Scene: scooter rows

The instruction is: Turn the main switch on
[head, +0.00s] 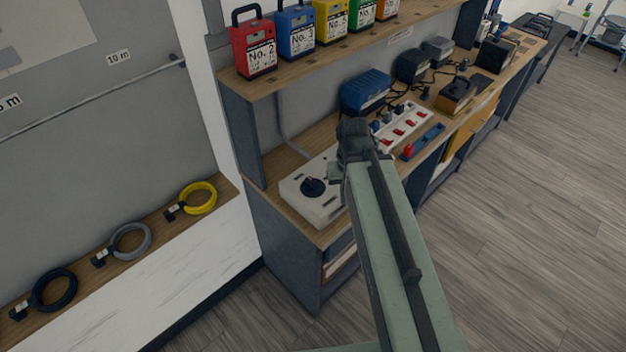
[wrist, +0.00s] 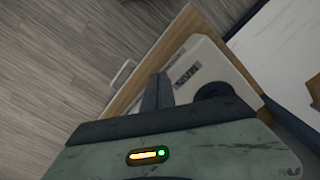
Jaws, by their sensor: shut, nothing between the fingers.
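A white box (head: 325,208) with a round black rotary knob (head: 313,187) sits at the near end of the wooden workbench; I take this to be the main switch. The knob's setting is too small to read. In the wrist view the white box (wrist: 194,58) lies beyond my gripper, with the dark knob (wrist: 212,91) partly hidden behind my gripper body. My gripper (wrist: 157,92) is shut and empty, its fingers over the box's edge in that view. In the head view my gripper (head: 353,138) is above the bench, right of and beyond the knob, apparently not touching it.
Coloured batteries (head: 295,32) line the shelf above. Cable rings (head: 130,241) lie on the left ledge. The floor (head: 520,220) at right is clear.

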